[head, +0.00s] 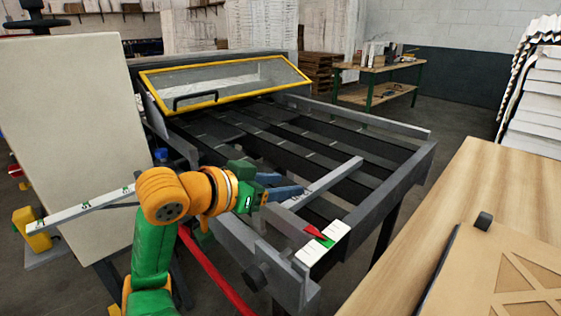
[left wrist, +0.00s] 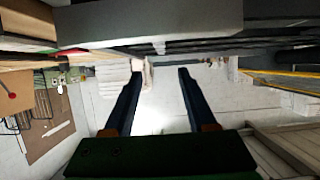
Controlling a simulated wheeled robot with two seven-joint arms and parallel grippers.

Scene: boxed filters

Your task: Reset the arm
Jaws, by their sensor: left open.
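My left arm comes in from the left of the head view, orange and green. Its gripper (head: 284,189) has dark blue fingers and hangs beside the grey bar of the conveyor machine (head: 421,165). In the left wrist view the two fingers (left wrist: 158,78) stand apart with nothing between them, so the gripper is open and empty. My right gripper does not show in either view.
A wooden table (head: 497,210) with a brown cardboard piece (head: 523,279) stands at the right. The machine has a yellow-framed clear cover (head: 225,84). A pale panel (head: 70,130) stands at the left. A workbench (head: 377,72) is at the back.

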